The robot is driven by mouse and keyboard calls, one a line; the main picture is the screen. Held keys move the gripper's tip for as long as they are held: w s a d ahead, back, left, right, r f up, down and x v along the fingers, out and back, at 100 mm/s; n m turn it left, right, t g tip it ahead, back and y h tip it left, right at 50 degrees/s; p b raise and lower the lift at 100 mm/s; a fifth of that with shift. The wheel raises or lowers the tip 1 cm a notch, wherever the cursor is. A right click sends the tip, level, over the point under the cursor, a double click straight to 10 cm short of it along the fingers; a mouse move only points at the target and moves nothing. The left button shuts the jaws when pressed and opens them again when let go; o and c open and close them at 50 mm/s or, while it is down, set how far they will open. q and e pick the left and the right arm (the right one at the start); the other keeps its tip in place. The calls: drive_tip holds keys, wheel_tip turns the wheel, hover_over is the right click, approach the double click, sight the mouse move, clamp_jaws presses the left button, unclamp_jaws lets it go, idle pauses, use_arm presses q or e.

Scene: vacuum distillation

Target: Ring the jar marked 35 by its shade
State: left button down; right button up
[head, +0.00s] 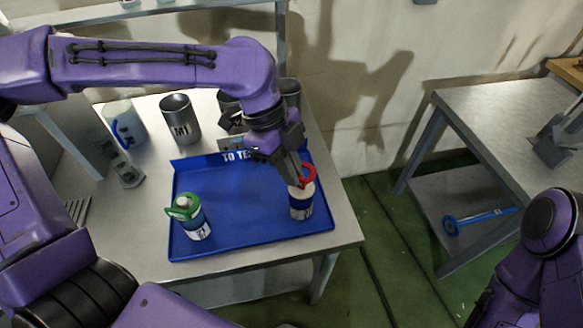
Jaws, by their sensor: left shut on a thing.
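My left gripper (297,172) is shut on a red ring (308,176) at the right side of the blue tray (245,222). The ring is at the top of a white jar with a dark blue band (301,205), tilted; I cannot tell whether it is around the jar's neck or just above it. A second white jar (197,226) stands at the tray's left with a green ring (183,209) around its top. The markings on both jars are too small to read surely. My right gripper is out of view.
A metal cup marked M1 (180,120) and a pale container with a blue ring-like part (122,124) stand behind the tray. Other dark cups are partly hidden by my left arm. A second metal table (475,115) stands at right, with a blue tool (482,219) on its lower shelf.

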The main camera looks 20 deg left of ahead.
use_arm(q)
drive_tip(key=shift+s+f+b, duration=0.15)
drive_tip(key=shift+f+b, duration=0.45)
drive_tip(key=shift+f, duration=0.05)
drive_tip(key=shift+f+b, duration=0.3)
drive_tip(key=shift+f, duration=1.05)
drive_tip(key=c, duration=1.2)
unclamp_jaws()
drive_tip(key=v, duration=1)
drive_tip(key=shift+a+r+p, duration=0.1)
drive_tip(key=shift+r+p, duration=0.2)
